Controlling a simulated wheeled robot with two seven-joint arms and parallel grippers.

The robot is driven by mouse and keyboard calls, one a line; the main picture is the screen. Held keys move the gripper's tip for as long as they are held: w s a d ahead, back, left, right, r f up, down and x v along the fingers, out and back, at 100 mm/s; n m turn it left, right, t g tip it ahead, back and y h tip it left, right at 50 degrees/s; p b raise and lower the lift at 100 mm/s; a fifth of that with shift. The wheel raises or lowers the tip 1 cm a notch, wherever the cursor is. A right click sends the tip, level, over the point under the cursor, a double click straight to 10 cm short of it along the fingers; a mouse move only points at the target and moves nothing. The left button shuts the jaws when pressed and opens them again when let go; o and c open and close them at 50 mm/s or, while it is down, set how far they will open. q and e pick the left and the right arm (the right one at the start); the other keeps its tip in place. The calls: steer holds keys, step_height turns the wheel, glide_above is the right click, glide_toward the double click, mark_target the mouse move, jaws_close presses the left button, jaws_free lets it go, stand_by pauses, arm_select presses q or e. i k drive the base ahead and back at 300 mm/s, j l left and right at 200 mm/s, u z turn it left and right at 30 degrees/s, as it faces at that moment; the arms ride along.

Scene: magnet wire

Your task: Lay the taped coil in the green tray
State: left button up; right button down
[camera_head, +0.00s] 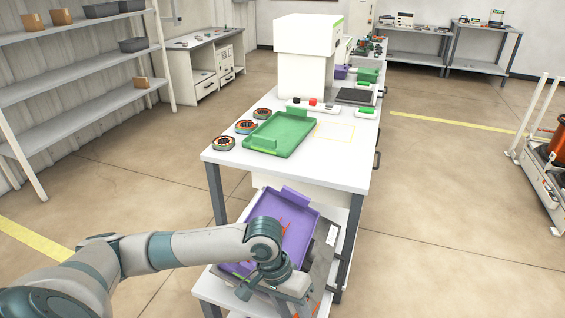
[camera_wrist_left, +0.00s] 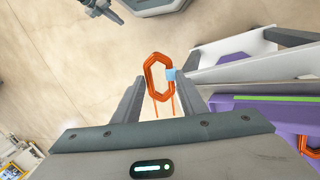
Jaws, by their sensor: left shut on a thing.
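The coil (camera_wrist_left: 149,77) is a small orange wire loop with pale blue tape (camera_wrist_left: 169,74) on its right side and two wire ends hanging down. My left gripper (camera_wrist_left: 161,88) is shut on it, with the loop between the fingertips. In the head view my left gripper (camera_head: 285,290) is low, in front of the purple tray, and I cannot clearly make out the coil there. The green tray (camera_head: 268,150) lies on the white bench top, higher and farther back, and looks empty.
The purple tray (camera_head: 302,207) on the lower shelf holds orange wire pieces. Several round reels (camera_head: 223,143) line the bench left of the green tray. A white machine (camera_head: 303,60) stands behind it. A yellow-outlined patch (camera_head: 336,130) to its right is clear.

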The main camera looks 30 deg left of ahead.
mark_target(290, 135)
steer(key=i+l, duration=0.15)
steer(key=l, duration=0.25)
steer(key=i+l+z, duration=0.1)
steer(key=l, duration=0.3)
steer(key=i+l, duration=0.45)
steer(key=i+l+z, duration=0.1)
steer(key=i+l, duration=0.35)
steer(key=i, duration=0.25)
steer(key=i+u, duration=0.35)
steer(key=i+l+u, duration=0.1)
steer(key=i+u, duration=0.3)
steer(key=i+l+u, duration=0.2)
steer(key=i+u, duration=0.15)
steer(key=i+l+u, duration=0.25)
steer(key=u, duration=0.2)
steer(key=i+l+u, duration=0.6)
steer(key=l+u, duration=0.25)
steer(key=i+l+u, duration=0.2)
steer(key=l, duration=0.15)
steer(key=l+u, duration=0.2)
steer(key=l, duration=0.15)
